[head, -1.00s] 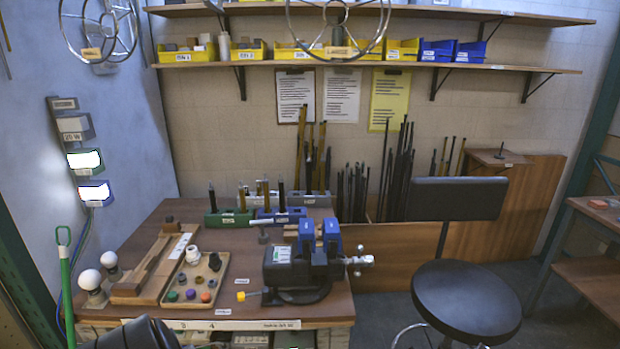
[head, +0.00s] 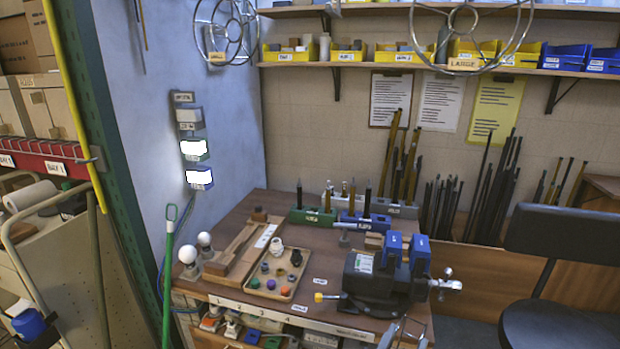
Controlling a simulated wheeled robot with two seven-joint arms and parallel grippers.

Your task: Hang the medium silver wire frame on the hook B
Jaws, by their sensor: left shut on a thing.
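A silver wire frame (head: 244,17), a spoked ring with a small tag too small to read, hangs at the top against the blue wall; another ring shape partly overlaps it. A larger wire ring (head: 531,26) with a tag reading "LARGE" hangs at the top right, cut by the edge. My left gripper (head: 402,333) shows only a little at the bottom edge, in front of the bench. It is shut on a thin silver wire-like thing, mostly out of view; I cannot tell its size. My right gripper is out of view. I cannot make out hook B.
The bench (head: 340,322) holds a black and blue vise (head: 375,285), a tray of coloured knobs (head: 275,273) and bulbs (head: 187,254). Shelves with yellow and blue bins (head: 290,54) run above. A green post (head: 110,180) and cart stand left. A black stool (head: 555,325) stands right.

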